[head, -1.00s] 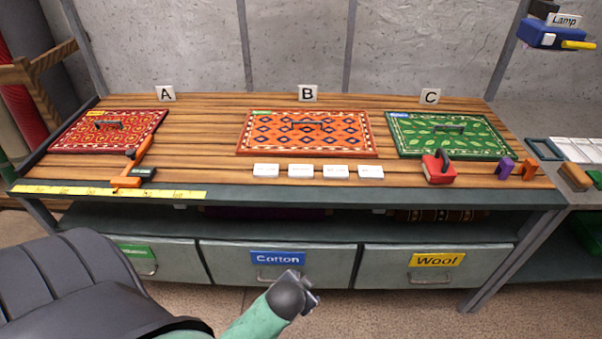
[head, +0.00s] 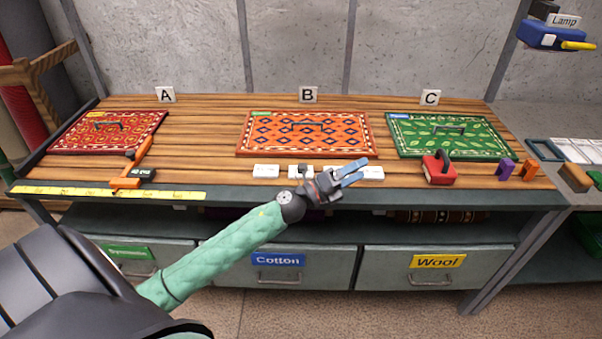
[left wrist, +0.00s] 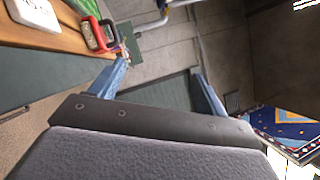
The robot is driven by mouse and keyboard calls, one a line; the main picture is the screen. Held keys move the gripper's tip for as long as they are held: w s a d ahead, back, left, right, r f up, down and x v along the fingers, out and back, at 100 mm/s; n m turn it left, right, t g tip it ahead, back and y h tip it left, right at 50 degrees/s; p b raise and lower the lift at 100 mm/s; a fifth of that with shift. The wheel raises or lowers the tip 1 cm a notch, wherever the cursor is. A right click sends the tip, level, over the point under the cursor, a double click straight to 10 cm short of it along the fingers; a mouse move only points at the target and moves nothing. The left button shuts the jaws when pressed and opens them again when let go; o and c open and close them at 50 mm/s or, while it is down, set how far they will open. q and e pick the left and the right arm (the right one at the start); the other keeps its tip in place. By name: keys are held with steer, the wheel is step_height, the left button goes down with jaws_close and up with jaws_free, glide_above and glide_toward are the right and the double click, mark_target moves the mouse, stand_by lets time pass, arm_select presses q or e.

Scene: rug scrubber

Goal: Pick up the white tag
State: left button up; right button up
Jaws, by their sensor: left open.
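Several white tags lie in a row along the front of the wooden bench top. In the head view, one white tag (head: 266,171) is at the left end and another white tag (head: 374,173) is at the right end. My left gripper (head: 361,170) is in front of the row and partly hides the middle tags. Its blue fingers are apart and nothing is between them. In the left wrist view, my left gripper (left wrist: 162,70) is open, with a white tag (left wrist: 35,12) off at the upper left. My right gripper is not in view.
Red (head: 72,138), orange (head: 252,146) and green (head: 480,146) rug samples lie behind the tags. A red-based block with a dark handle (head: 438,176) stands right of the row. An orange tool (head: 125,183) and yellow tape (head: 90,191) are at left. Drawers (head: 335,268) are below.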

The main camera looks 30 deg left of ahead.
arm_select(q)
steer(key=m+g+h, duration=0.2)
steer(key=m+g, duration=0.1)
steer(key=m, duration=0.2)
steer(key=m+g+y, duration=1)
steer(key=m+g, duration=0.2)
steer(key=m, duration=0.1)
glide_above(294, 170)
steer(key=f, duration=0.3)
steer(key=shift+s+a+f, duration=0.1)
steer(key=shift+s+f, duration=0.15)
steer(key=shift+f, duration=0.15)
steer(key=shift+a, duration=0.3)
steer(key=shift+p+x, duration=0.5)
steer(key=shift+x, duration=0.8)
steer(key=p+x, duration=0.2)
steer(key=x, duration=0.2)
steer(key=shift+w+f+p, duration=0.1)
steer(key=shift+f+p, duration=0.1)
steer(key=shift+p, duration=0.2)
steer(key=shift+d+f, duration=0.1)
steer(key=shift+f, duration=0.2)
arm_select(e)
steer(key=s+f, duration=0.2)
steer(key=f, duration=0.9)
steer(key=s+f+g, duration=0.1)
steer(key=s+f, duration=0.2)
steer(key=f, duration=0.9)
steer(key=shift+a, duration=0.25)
